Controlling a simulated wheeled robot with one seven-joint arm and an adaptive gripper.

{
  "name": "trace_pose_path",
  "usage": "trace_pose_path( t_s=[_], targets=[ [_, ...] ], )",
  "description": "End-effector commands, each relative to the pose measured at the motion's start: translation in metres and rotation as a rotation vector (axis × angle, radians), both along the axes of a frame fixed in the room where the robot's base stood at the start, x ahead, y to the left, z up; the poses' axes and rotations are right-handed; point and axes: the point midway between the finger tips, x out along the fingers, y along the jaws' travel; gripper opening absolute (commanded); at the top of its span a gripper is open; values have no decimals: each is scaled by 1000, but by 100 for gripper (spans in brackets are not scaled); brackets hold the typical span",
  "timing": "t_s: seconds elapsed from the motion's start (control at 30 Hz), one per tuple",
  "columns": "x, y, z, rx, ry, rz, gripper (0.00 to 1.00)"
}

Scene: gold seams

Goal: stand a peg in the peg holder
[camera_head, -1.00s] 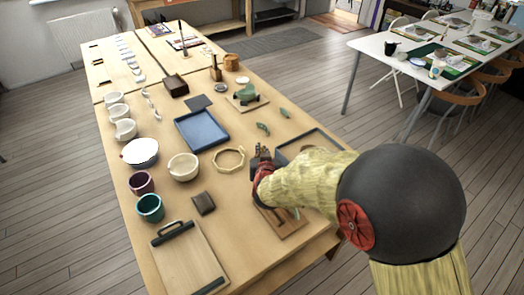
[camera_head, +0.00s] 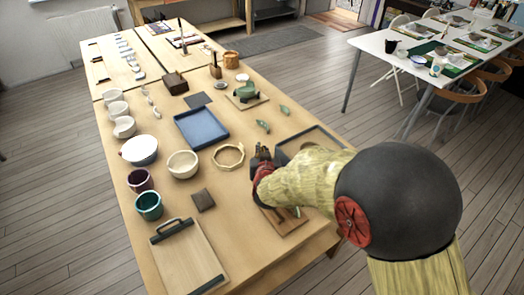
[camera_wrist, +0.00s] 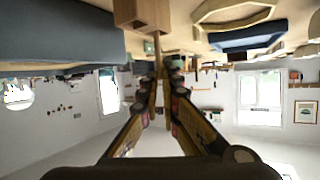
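In the wrist view, which shows the room upside down, my gripper (camera_wrist: 167,88) has its two fingers close together. A thin brown peg (camera_wrist: 156,52) runs from between the fingertips to a wooden block (camera_wrist: 143,14) at the top, which looks like the peg holder. I cannot tell whether the peg's far end is in the block or only in front of it. In the head view my gripper (camera_head: 262,166) is low over the table's right side, and my arm hides its fingertips and most of what is there.
A blue tray (camera_head: 201,129), a wooden ring (camera_head: 228,156) and a cream bowl (camera_head: 183,165) are left of my gripper. A dark-rimmed tray (camera_head: 318,133) is just beyond it. A wooden board (camera_head: 283,222) lies nearer.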

Motion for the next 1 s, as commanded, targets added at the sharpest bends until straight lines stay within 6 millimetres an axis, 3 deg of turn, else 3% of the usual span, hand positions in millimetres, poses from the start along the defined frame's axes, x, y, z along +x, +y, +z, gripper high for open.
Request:
trace_pose_path(
  t_s=[0.97,1.0],
  targets=[
    [0,0,-5,0,0,0,0],
    [0,0,-5,0,1,0,6]
  ],
)
